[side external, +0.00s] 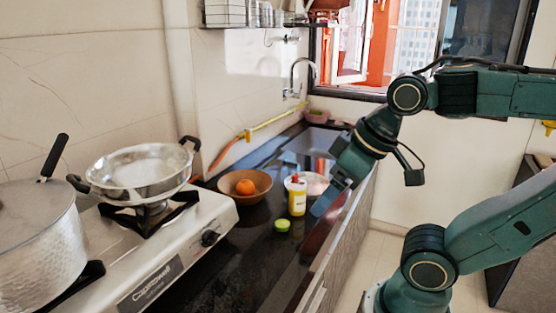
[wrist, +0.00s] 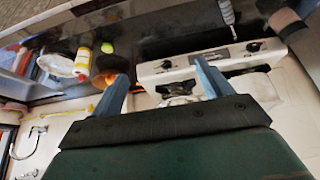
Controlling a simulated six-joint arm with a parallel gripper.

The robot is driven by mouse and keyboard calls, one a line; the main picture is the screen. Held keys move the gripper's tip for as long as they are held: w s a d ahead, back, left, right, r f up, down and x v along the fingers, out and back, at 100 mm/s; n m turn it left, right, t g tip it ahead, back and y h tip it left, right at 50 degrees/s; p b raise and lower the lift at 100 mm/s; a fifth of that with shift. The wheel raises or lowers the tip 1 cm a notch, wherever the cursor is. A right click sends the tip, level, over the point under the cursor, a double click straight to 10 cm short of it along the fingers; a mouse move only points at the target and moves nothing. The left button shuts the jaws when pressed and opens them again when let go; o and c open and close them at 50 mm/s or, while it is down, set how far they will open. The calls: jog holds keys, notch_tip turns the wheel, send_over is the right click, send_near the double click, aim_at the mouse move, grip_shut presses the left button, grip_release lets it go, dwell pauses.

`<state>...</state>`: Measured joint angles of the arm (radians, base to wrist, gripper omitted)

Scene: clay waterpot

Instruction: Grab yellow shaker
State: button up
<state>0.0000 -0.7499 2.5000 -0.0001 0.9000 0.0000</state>
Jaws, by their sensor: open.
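The yellow shaker (side external: 297,199) stands upright on the dark counter, with a pale top and a small red tip. In the wrist view the yellow shaker (wrist: 84,61) is at the upper left, outside the space between my fingers. My gripper (side external: 325,203) is just right of the shaker in the side view, with its blue-grey fingers pointing down and left. In the wrist view my gripper (wrist: 160,75) shows two spread fingers with nothing held between them. Whether a finger touches the shaker cannot be told from the side view.
A small green item (side external: 282,225) sits in front of the shaker. A brown bowl (side external: 261,192) with an orange (side external: 245,187) is to its left, and a pale round dish (side external: 316,184) is behind it. A white stove (side external: 170,249) with pots stands further left. The front counter is fairly clear.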

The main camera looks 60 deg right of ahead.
jog(key=w+d+r+m+g, duration=0.1)
jog(key=w+d+r+m, duration=0.2)
jog(key=w+d+m, duration=0.35)
jog(key=m+g, duration=0.5)
jog(key=m, duration=0.7)
send_over(298, 181)
notch_tip(298, 181, down, 12)
jog(key=r, duration=0.1)
notch_tip(298, 181, down, 9)
jog(key=shift+a+r, duration=0.1)
jog(key=shift+f, duration=0.25)
